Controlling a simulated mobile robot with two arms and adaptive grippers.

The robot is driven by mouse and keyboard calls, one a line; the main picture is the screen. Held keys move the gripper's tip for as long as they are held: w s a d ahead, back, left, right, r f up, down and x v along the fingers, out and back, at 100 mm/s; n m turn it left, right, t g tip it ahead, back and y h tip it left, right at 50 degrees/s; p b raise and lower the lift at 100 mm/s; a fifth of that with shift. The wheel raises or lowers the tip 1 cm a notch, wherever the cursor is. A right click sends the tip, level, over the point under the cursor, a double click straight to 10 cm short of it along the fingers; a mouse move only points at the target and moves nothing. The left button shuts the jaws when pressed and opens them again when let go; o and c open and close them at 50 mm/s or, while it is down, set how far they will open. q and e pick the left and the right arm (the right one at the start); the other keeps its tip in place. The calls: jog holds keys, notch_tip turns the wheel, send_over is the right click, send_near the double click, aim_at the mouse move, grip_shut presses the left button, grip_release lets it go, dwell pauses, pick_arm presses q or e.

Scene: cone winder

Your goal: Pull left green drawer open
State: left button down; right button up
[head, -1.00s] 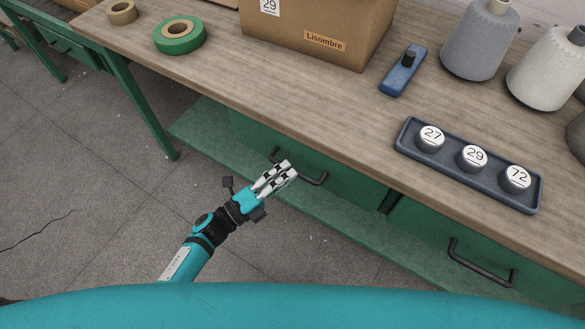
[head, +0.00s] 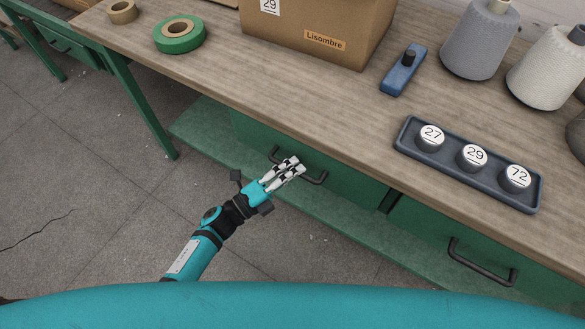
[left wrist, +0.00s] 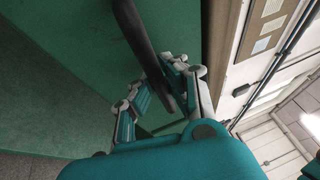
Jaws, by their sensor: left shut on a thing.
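The left green drawer (head: 249,136) sits under the wooden tabletop, its front seeming flush with the bench. Its dark bar handle (head: 319,180) runs across the front. My left gripper (head: 296,167) is at the middle of this handle. In the left wrist view the fingers (left wrist: 172,95) are on both sides of the dark handle bar (left wrist: 139,40), shut on it. The fingers hide part of the handle in the head view. My right gripper is in neither view.
A second green drawer with a dark handle (head: 482,264) is at the right. On the tabletop (head: 300,115) are a tray (head: 447,163) with numbered round pieces, a cardboard box (head: 318,30), a blue tool (head: 402,72), thread cones (head: 480,42) and a green tape roll (head: 180,37). A green shelf (head: 200,137) lies below.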

pick_arm(q)
jog(key=shift+s+f, duration=0.1)
jog(key=s+a+p, duration=0.1)
jog(key=s+a, duration=0.5)
jog(key=s, duration=0.4)
jog(key=s+a+p, duration=0.1)
jog(key=s+a, duration=0.5)
jog(key=s, duration=0.5)
jog(key=shift+s+a, duration=0.25)
jog(key=shift+a, duration=0.05)
jog(key=shift+f, duration=0.1)
jog(key=c, duration=1.3)
grip_release()
jog(key=shift+c, duration=0.2)
jog(key=v, duration=1.2)
